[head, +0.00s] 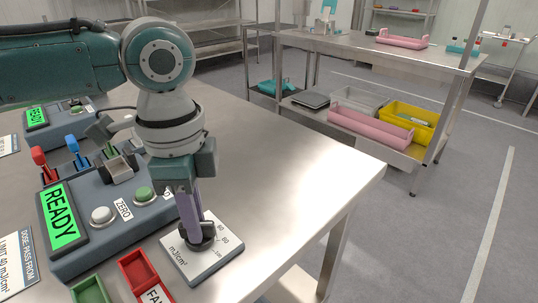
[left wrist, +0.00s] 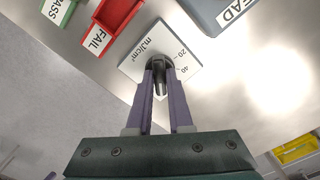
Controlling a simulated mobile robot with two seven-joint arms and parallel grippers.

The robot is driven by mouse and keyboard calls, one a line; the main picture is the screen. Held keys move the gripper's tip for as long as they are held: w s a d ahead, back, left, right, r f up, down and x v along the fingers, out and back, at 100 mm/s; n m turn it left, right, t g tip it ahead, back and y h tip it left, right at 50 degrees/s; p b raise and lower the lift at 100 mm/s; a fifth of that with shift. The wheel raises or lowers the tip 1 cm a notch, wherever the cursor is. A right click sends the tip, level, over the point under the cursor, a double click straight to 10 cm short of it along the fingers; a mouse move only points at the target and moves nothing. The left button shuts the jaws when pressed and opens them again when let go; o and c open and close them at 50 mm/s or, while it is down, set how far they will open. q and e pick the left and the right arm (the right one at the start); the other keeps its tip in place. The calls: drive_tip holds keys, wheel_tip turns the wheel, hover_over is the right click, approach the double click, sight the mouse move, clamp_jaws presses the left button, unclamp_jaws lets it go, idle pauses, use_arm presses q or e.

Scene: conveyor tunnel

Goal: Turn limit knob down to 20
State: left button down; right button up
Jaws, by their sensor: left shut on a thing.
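The limit knob (head: 204,243) is a dark round knob on a white dial plate (head: 196,271) marked mJ/cm², at the front of the steel table. My left gripper (head: 201,236) comes down from above, its purple fingers shut on the knob. In the left wrist view the fingers (left wrist: 160,66) close around both sides of the knob (left wrist: 161,84), and the plate (left wrist: 133,68) shows the marks 20 and 40. In the head view the marks 60 and 80 show beside the knob. The fingers hide the pointer, so its setting cannot be told. My right gripper is not in view.
A console with a green READY screen (head: 62,217) and a green button (head: 144,194) stands left of the dial. A red FAIL tray (head: 136,270) and a green tray (head: 88,291) are close by. The table (head: 290,170) is clear to the right.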

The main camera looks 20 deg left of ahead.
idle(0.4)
use_arm(q)
drive_tip(key=shift+r+n+p, duration=0.2)
drive_tip(key=shift+n+p, duration=0.3)
drive_tip(key=shift+p, duration=0.25)
drive_tip(key=n+p, duration=0.5)
drive_tip(key=p, duration=0.1)
drive_tip(key=shift+d+n+p, duration=0.1)
drive_tip(key=shift+n+p, duration=0.2)
drive_tip(key=shift+n, duration=0.1)
drive_tip(key=n+p, duration=0.2)
drive_tip(key=n, duration=0.1)
drive_tip(key=n+p, duration=0.2)
drive_tip(key=n, duration=0.1)
drive_tip(key=n+p, duration=0.1)
drive_tip(key=n, duration=0.2)
drive_tip(key=shift+f+n, duration=0.1)
drive_tip(key=shift+n, duration=0.3)
drive_tip(key=n+p, duration=0.1)
drive_tip(key=n, duration=0.2)
drive_tip(key=shift+n, duration=0.3)
drive_tip(key=shift+f+n+p, duration=0.1)
drive_tip(key=shift+n+p, duration=0.25)
drive_tip(key=shift+n, duration=1.55)
